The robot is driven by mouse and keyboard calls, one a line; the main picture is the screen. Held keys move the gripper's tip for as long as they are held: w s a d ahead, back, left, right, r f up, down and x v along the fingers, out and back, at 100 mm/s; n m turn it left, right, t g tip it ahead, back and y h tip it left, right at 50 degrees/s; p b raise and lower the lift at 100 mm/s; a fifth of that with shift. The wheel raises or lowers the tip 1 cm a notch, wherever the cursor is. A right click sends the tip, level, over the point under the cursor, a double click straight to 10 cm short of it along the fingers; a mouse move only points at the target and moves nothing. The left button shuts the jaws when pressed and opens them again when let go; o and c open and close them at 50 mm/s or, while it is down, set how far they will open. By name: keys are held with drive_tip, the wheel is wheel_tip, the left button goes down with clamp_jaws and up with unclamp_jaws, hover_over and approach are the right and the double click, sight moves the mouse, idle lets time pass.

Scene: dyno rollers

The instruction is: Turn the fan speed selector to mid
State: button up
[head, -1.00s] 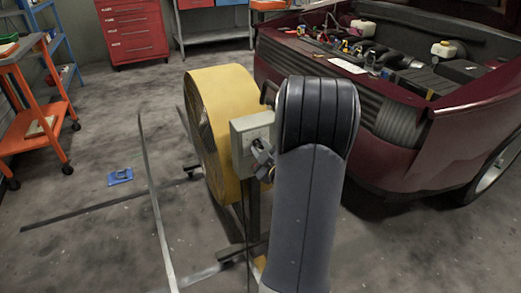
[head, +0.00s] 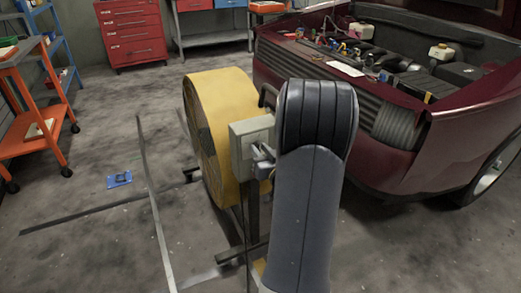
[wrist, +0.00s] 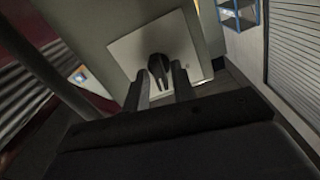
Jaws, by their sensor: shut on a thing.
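The yellow drum fan (head: 228,92) stands in the middle of the head view, with a grey control box (head: 241,140) on its near side. In the wrist view, the fan speed selector (wrist: 158,66) is a dark knob on a light square plate (wrist: 130,56). My gripper (wrist: 161,84) has one finger on each side of the knob and is shut on it. In the head view, my gripper (head: 263,160) is at the box, partly hidden by my arm. The knob and any speed markings cannot be made out there.
A dark red car (head: 400,160) with an open engine bay stands to the right. An orange cart (head: 35,140) is at the left and a red tool cabinet (head: 130,32) at the back. A blue item (head: 119,179) lies on the floor.

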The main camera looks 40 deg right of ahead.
drive_tip(key=shift+f+m, duration=0.1)
drive_tip(key=shift+m, duration=1)
drive_tip(key=o, duration=0.7)
drive_tip(key=p+v, duration=0.1)
drive_tip(key=v, duration=1)
drive_tip(key=shift+w, duration=0.15)
